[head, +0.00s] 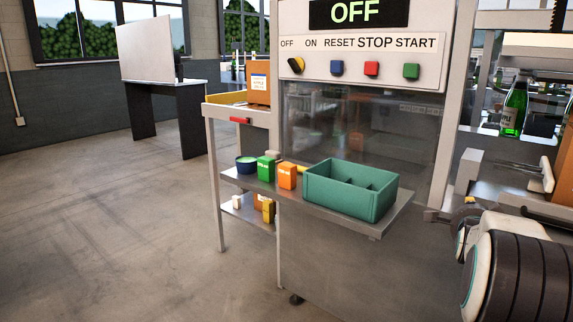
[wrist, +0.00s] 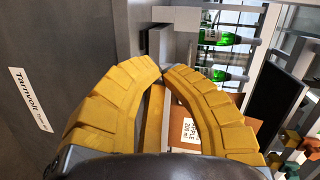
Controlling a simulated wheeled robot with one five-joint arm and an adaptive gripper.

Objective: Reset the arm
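My gripper (wrist: 162,69) shows in the wrist view as two curved, ribbed yellow fingers. Their tips come together at the middle of the picture, and I see nothing held between the tips. Through the space between the curved fingers, a brown carton with an "APPLE 200 ml" label (wrist: 190,132) shows behind. In the head view, part of my arm, white with black ribbing, shows at the lower right edge; I cannot make out the fingers clearly there.
The machine panel (head: 361,51) reads OFF, with a knob and buttons. Green bottles (head: 513,108) stand at right. The floor at left is clear.

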